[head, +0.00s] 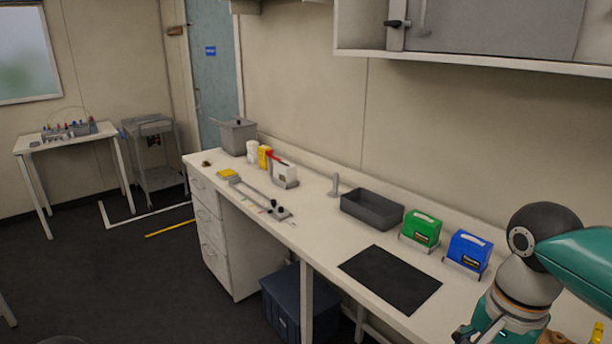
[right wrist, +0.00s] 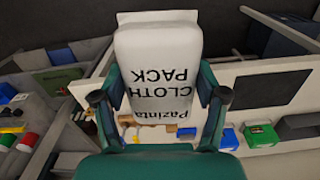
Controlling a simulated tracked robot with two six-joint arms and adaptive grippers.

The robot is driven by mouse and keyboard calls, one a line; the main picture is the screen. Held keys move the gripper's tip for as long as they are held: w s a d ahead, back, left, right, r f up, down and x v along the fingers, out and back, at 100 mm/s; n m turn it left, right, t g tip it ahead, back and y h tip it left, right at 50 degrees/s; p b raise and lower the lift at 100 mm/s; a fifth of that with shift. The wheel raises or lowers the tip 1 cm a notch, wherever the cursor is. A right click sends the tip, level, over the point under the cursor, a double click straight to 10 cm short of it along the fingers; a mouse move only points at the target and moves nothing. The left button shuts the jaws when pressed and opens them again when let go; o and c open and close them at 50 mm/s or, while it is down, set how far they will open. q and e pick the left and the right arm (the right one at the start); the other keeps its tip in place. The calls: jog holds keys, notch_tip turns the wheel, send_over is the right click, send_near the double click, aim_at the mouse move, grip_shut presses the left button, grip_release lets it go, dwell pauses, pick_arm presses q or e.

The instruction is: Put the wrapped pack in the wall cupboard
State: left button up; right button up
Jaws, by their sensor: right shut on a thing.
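The wrapped pack (right wrist: 160,60) is white with black lettering reading "Pazinta CLOTH PACK", upside down in the right wrist view. My right gripper (right wrist: 161,100) is shut on it, with one dark-tipped finger against each side. The pack hides part of the scene behind it. In the head view my right arm comes in at the lower right, and the pack is not visible there. The wall cupboard (head: 500,20) is at the top right of the head view, with a grey door panel and a black-knobbed latch (head: 397,23). Only its lower part shows. My left gripper is out of view.
Below the cupboard runs a long worktop (head: 330,240). It holds a black mat (head: 390,278), a dark tray (head: 372,209), a green box (head: 421,228) and a blue box (head: 468,252). Grey compartments with small items show at the left of the wrist view.

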jog(key=shift+s+d+f, duration=0.25)
jog(key=shift+s+f, duration=0.1)
jog(key=shift+f, duration=0.35)
jog(key=w+a+f+n, duration=0.1)
jog(key=w+f+n, duration=0.2)
jog(key=f, duration=0.5)
jog(key=w+a+f+n, duration=0.2)
jog(key=w+f+n, duration=0.2)
jog(key=f, duration=0.4)
jog(key=w+a+f+n, duration=0.1)
jog(key=w+f+n, duration=0.3)
jog(key=f, duration=0.5)
jog(key=shift+w+a, duration=0.3)
jog(key=shift+w, duration=0.05)
